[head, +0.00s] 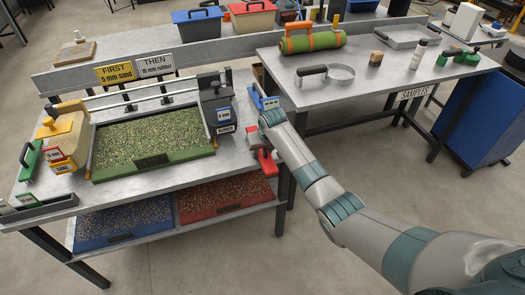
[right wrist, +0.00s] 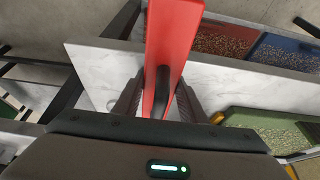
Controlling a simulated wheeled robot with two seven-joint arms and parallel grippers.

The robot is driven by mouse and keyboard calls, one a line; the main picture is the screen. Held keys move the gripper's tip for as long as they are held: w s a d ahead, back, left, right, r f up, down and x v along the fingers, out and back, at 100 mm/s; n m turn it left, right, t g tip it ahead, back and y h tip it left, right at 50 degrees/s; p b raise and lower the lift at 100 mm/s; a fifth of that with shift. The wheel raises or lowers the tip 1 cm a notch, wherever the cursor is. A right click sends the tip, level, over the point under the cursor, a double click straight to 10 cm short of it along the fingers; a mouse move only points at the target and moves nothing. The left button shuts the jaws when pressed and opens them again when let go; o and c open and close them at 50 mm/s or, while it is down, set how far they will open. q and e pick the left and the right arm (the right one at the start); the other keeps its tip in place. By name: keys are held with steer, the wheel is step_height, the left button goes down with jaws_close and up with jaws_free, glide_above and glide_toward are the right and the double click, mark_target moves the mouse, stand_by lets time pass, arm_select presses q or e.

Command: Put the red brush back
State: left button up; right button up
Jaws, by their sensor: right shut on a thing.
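The red brush (head: 266,162) is at the right end of the near bench, by its front corner. In the right wrist view the red brush (right wrist: 178,30) is a long red block with a dark handle between my fingers. My right gripper (head: 259,146) is shut on it; the fingers show on both sides of the handle in the right wrist view (right wrist: 158,95). In the head view my arm hides part of the gripper. Whether the brush touches the bench I cannot tell. My left gripper is not in view.
A blue item with a white label (head: 262,99) stands behind the gripper. A dark labelled box (head: 220,112) and a green-framed tray (head: 155,172) are to the left. A green-handled tool (head: 30,160) lies far left. Blue (head: 118,240) and red (head: 225,215) bins sit below.

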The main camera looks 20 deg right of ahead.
steer(key=shift+s+f, duration=0.2)
steer(key=shift+f, duration=0.2)
steer(key=o, duration=1)
steer(key=shift+f, duration=0.1)
steer(key=shift+o, duration=0.8)
steer(key=shift+s+f, duration=0.15)
steer(key=shift+s, duration=0.05)
steer(key=shift+a, duration=0.1)
steer(key=shift+w+r, duration=0.2)
steer(key=shift+r, duration=0.35)
steer(key=shift+a+r, duration=0.15)
steer(key=shift+r, duration=0.1)
steer(key=b+v, duration=0.1)
steer(key=v, duration=1.1)
steer(key=shift+w+d, duration=0.25)
steer(key=shift+w, duration=0.05)
steer(key=shift+r, duration=0.1)
